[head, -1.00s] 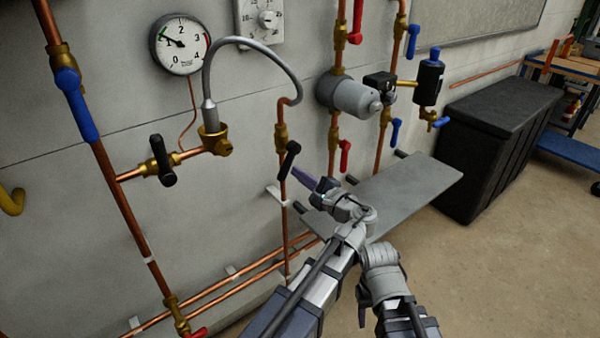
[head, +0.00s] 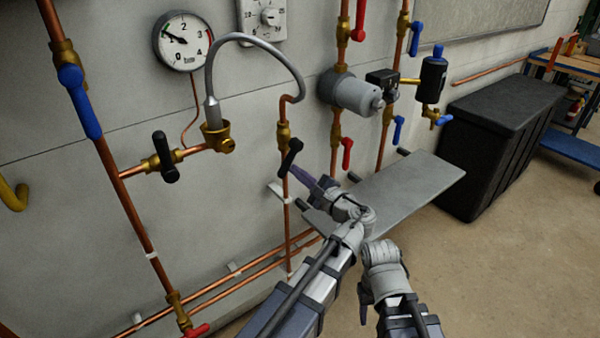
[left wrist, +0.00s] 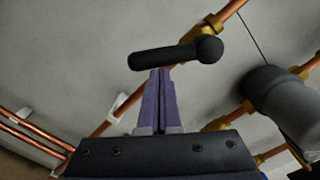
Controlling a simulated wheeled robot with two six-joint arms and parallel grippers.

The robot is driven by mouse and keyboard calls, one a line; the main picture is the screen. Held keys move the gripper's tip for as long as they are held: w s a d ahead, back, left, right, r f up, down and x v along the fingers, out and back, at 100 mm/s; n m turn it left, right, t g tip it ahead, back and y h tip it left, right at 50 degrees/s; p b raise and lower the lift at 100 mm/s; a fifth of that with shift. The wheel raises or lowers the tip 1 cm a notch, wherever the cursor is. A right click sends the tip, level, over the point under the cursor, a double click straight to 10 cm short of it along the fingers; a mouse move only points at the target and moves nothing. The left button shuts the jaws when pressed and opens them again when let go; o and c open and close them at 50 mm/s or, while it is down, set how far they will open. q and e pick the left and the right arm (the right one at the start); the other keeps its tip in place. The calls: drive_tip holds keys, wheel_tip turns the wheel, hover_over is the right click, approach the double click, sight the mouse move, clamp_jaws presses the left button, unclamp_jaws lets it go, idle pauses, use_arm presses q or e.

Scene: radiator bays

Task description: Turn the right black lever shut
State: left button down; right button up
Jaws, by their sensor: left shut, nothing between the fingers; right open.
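The right black lever (head: 289,158) sits on a brass valve on the thin copper pipe below the grey hose. It slants, upper end to the right. In the left wrist view the lever (left wrist: 168,55) lies almost crosswise, its round hub at the right. My left gripper (head: 298,172) is shut and empty, with purple fingers. Its fingertips (left wrist: 160,74) meet the lever's edge in the left wrist view, near the middle of the handle; whether they touch I cannot tell.
Another black lever (head: 165,157) is on the branch to the left. A pressure gauge (head: 183,41) hangs above. A grey shelf (head: 405,195) juts out behind my left wrist, and a grey cylinder (head: 350,93) sits on the pipe to the right.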

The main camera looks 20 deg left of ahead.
sight(284, 168)
use_arm(q)
drive_tip(key=m, duration=0.1)
drive_tip(key=s+a+m, duration=0.1)
drive_tip(key=shift+s+a+r+m+p, duration=0.1)
drive_tip(key=shift+s+r+m+p, duration=0.2)
drive_tip(key=shift+r+m, duration=0.1)
drive_tip(key=r+m, duration=0.1)
drive_tip(key=m, duration=0.1)
drive_tip(key=s+a+m+p, duration=0.1)
drive_tip(key=m, duration=0.1)
drive_tip(key=r+m+p, duration=0.1)
drive_tip(key=m, duration=0.1)
drive_tip(key=shift+s+a+r+t, duration=0.2)
drive_tip(key=shift+s+r+t, duration=0.1)
drive_tip(key=shift+s+r+p, duration=0.1)
drive_tip(key=shift+r+p, duration=0.05)
drive_tip(key=shift+p, duration=0.15)
use_arm(e)
drive_tip(key=r, duration=0.3)
drive_tip(key=shift+s+a+r, duration=0.1)
drive_tip(key=shift+s+a, duration=0.15)
drive_tip(key=shift+s, duration=0.05)
use_arm(q)
drive_tip(key=shift+a+r, duration=0.1)
use_arm(e)
drive_tip(key=shift+r, duration=0.1)
use_arm(q)
drive_tip(key=shift+f, duration=0.2)
